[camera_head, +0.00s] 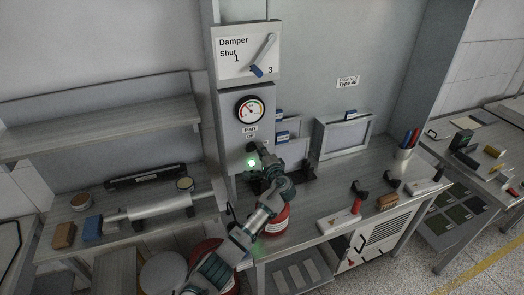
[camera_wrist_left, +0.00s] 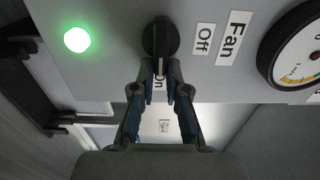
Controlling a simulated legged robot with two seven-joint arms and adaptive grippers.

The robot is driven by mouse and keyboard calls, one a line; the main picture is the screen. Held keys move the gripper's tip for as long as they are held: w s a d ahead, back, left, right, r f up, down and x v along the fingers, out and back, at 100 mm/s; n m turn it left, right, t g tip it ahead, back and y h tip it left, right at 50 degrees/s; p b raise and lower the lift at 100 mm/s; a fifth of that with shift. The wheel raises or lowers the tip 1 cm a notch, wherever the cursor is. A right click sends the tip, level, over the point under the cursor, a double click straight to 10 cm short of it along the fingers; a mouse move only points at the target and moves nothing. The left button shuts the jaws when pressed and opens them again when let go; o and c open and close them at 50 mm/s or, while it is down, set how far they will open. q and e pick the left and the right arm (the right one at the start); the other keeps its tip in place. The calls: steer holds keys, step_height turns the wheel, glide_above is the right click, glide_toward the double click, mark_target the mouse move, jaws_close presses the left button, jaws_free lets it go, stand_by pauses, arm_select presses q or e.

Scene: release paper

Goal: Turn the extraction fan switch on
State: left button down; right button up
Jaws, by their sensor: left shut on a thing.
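The extraction fan switch (camera_wrist_left: 160,38) is a black round knob with a narrow handle on the grey panel, seen in the left wrist view. Its handle points toward the "On" label (camera_wrist_left: 158,83) and away from the "Off" label (camera_wrist_left: 203,39). My left gripper (camera_wrist_left: 165,85) is shut on the handle, its fingertips on both sides of it. In the head view my left gripper (camera_head: 263,152) is against the panel below the "Fan" label (camera_head: 250,129) and largely hides the switch. A green lamp (camera_wrist_left: 77,39) beside the switch is lit.
A round gauge (camera_head: 250,109) and a damper lever panel (camera_head: 246,50) are above the switch. A red container (camera_head: 274,222) stands under my left arm. A bench (camera_head: 325,196) with small tools lies to the right, a shelf (camera_head: 100,128) to the left.

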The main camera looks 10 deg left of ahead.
arm_select(q)
steer(key=shift+a+f, duration=0.15)
steer(key=shift+f, duration=0.15)
steer(key=c, duration=1.3)
jaws_free()
steer(key=shift+o, duration=0.6)
steer(key=shift+w+a, duration=0.1)
steer(key=shift+w, duration=0.1)
steer(key=v, duration=1.2)
steer(key=shift+w, duration=0.15)
